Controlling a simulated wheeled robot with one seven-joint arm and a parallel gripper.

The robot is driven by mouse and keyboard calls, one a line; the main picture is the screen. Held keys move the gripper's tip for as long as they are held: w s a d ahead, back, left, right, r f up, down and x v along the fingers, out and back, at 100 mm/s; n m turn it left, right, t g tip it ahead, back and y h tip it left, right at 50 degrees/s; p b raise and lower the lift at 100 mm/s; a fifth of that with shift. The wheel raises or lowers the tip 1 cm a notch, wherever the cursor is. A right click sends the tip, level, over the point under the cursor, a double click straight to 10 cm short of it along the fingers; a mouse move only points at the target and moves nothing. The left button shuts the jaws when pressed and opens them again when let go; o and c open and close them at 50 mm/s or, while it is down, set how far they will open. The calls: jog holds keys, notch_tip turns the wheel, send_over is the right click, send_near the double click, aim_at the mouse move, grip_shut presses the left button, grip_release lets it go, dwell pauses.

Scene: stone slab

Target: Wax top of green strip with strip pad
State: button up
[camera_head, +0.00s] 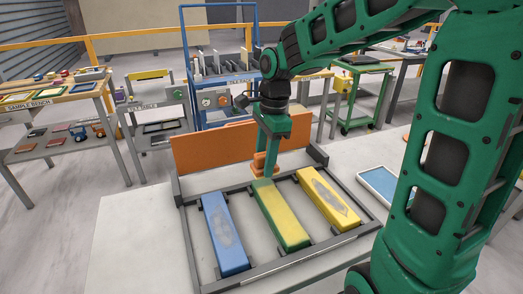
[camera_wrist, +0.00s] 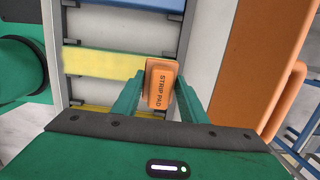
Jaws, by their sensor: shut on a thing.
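My gripper (camera_head: 267,152) is shut on the orange strip pad (camera_wrist: 160,86), which bears the words STRIP PAD. In the wrist view the pad sits between the two green fingers, over the right end of the middle strip (camera_wrist: 105,63). In the head view the pad (camera_head: 262,172) is at the far end of that green strip (camera_head: 283,220). The strip's sides are green, and its top looks mostly yellow, greener towards the far end. Whether the pad touches the top cannot be told.
A dark frame (camera_head: 186,232) holds the strips on a pale slab. A blue strip (camera_head: 218,213) lies left and a yellow strip (camera_head: 318,190) right, both with grey patches. An orange panel (camera_head: 215,146) stands behind. A blue-topped tray (camera_head: 384,184) lies to the right.

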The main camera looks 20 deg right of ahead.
aim_at(264, 154)
jog(key=shift+r, duration=1.6)
